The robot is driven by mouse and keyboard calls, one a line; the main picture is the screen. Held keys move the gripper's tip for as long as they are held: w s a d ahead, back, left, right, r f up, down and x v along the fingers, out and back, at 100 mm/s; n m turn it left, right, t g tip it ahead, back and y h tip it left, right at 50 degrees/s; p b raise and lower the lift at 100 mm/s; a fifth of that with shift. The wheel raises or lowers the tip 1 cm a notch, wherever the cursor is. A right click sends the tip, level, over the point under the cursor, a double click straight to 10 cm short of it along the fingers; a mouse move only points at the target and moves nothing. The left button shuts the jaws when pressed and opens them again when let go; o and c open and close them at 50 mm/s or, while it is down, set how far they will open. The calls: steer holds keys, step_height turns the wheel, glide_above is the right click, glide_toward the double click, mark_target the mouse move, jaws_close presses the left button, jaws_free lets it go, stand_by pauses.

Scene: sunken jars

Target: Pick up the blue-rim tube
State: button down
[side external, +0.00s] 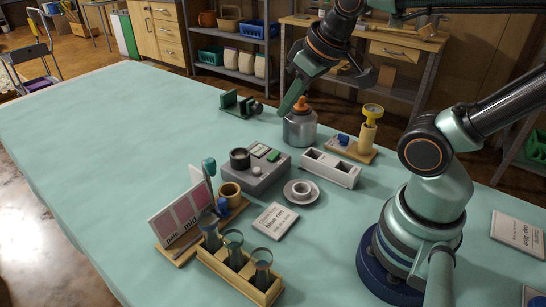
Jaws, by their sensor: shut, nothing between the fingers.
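A wooden rack (236,282) stands at the front of the table and holds three dark glassy tubes upright: a left tube (211,236), a middle tube (234,250) and a right tube (263,272). Their rims are too small for me to tell surely which one is blue. A white card (275,221) lettered "blue rim" lies flat behind the rack.
A pink-panelled board (181,212) rises left of the rack. A wooden stand (351,150) is behind. The table's left side is clear.

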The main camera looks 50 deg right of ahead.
stand_by(0.4)
steer(key=c, duration=0.7)
jaws_free()
steer(key=n+g, duration=0.5)
steer(key=n, duration=1.5)
glide_toward(210, 230)
steer(key=shift+w+d, duration=1.05)
steer(key=shift+d, duration=0.05)
steer(key=shift+a+f+n+g, duration=0.2)
steer(key=shift+n+g, duration=0.1)
steer(key=shift+n, duration=0.2)
step_height(210, 230, down, 6)
steer(key=shift+f, duration=0.25)
steer(key=shift+a+f, duration=0.2)
steer(key=shift+f, duration=1.15)
steer(key=shift+a+f, duration=0.2)
steer(key=shift+f, duration=1.15)
